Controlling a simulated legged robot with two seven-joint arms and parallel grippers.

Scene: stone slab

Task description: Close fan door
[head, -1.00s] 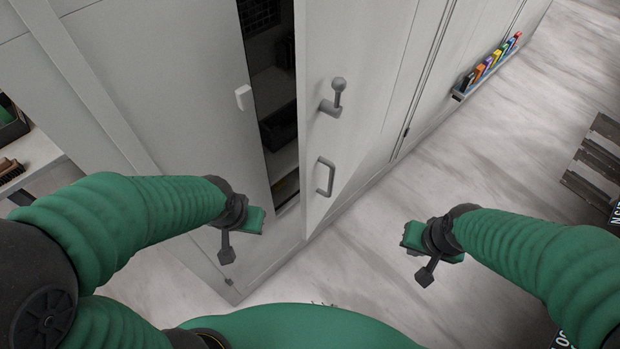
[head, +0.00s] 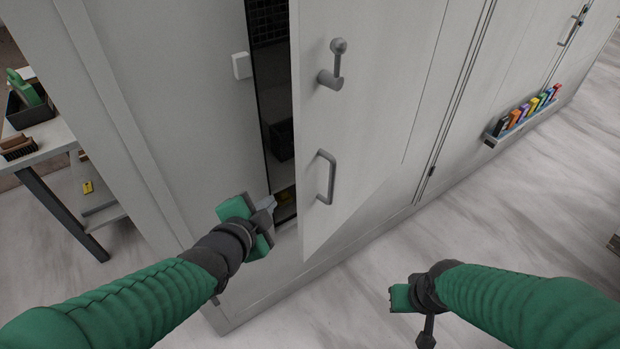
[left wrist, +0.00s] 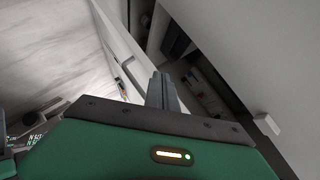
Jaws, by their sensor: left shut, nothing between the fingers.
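The fan door (head: 365,110) is a grey cabinet door standing partly open, with a dark gap (head: 278,120) along its left edge. It bears a lever latch (head: 332,70) and a D-shaped handle (head: 326,177). My left gripper (head: 267,203) is shut and empty, in front of the gap's lower end and left of the handle. The left wrist view shows its closed fingers (left wrist: 162,92) near the door's edge (left wrist: 118,45); contact cannot be told. My right gripper (head: 402,298) hangs at the lower right, away from the door; its fingers are unclear.
A white catch block (head: 241,66) sits on the cabinet front (head: 190,80) left of the gap. A rack of coloured markers (head: 525,115) hangs on the right-hand panel. A side table (head: 50,140) stands at left.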

